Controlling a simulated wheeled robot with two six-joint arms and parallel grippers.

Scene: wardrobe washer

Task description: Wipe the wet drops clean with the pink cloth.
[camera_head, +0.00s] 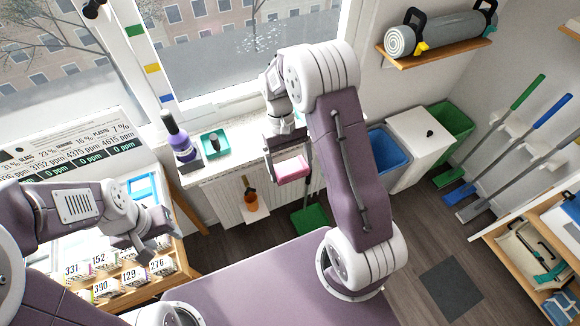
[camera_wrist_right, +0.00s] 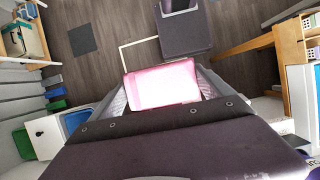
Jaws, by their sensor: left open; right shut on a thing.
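The pink cloth (camera_head: 292,168) is held in my right gripper (camera_head: 289,160), in front of the window sill (camera_head: 240,140) and above the floor. In the right wrist view the cloth (camera_wrist_right: 160,84) sits between the two fingers, pale pink and block-shaped. A patch of small whitish drops (camera_head: 262,38) shows on the window pane (camera_head: 225,60), above and left of my right wrist. The cloth is well below the drops and apart from the glass. My left gripper (camera_head: 150,248) is open and empty, low at the left over the box of numbered packets.
A purple spray bottle (camera_head: 179,138) and a teal tray (camera_head: 214,145) stand on the sill. A radiator (camera_head: 222,195) is below it. Blue (camera_head: 388,155) and green (camera_head: 450,122) bins stand to the right. A shelf (camera_head: 440,48) with a rolled mat is at upper right.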

